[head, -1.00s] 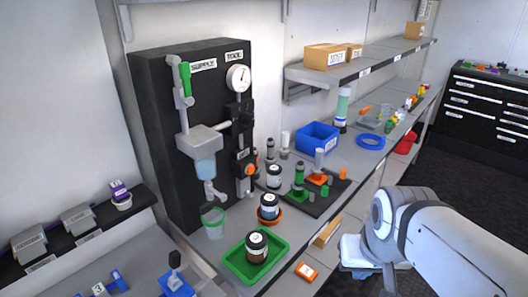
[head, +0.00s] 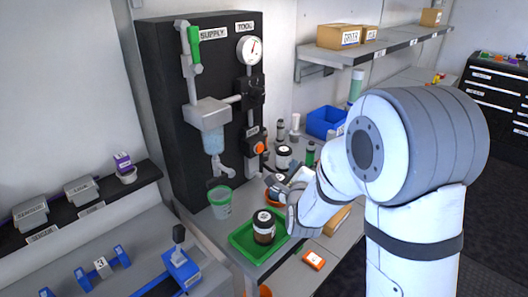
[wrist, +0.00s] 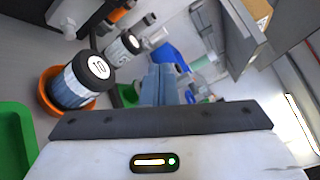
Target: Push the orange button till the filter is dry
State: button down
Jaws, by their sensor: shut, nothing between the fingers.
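The orange button (head: 259,149) is on the front of the black panel (head: 180,120), low on its right side. The filter seems to be the pale blue translucent cylinder (head: 213,142) under the grey block, above a spout. I cannot tell whether it is wet or dry. In the wrist view my gripper (wrist: 166,75) is shut and empty, its blue-grey fingers together. It is over the bench near a dark jar marked 10 (wrist: 75,82) in an orange dish, apart from the button. In the head view my arm mostly hides the fingers.
A green-rimmed cup (head: 220,203) stands below the spout. A green tray (head: 240,240) holds a dark jar (head: 264,227). A round gauge (head: 250,49) and a green-handled lever (head: 194,45) are on the panel. A blue bin (head: 323,121) and small bottles crowd the bench behind.

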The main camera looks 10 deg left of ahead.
aim_at(260, 148)
jog(key=shift+w+a+f+m+t, duration=0.1)
jog(key=shift+a+m+t, duration=0.25)
jog(key=shift+m, duration=0.25)
jog(key=shift+w+a+f+m+t, duration=0.1)
jog(key=shift+a+m+t, duration=0.1)
jog(key=shift+m+t, duration=0.3)
jog(key=w+a, duration=0.1)
jog(key=a, duration=0.1)
jog(key=w+a+p, duration=0.1)
jog(key=w+a, duration=0.1)
jog(key=w+a+p, duration=0.1)
jog(key=a, duration=0.1)
jog(key=shift+w+f, duration=0.2)
jog(key=shift+w+a+r, duration=0.2)
jog(key=shift+w+a, duration=0.2)
jog(key=shift+a, duration=0.05)
jog(key=shift+w+a+f+b, duration=0.1)
jog(key=shift+w+a+b, duration=0.1)
jog(key=shift+b, duration=0.55)
dwell(0.6)
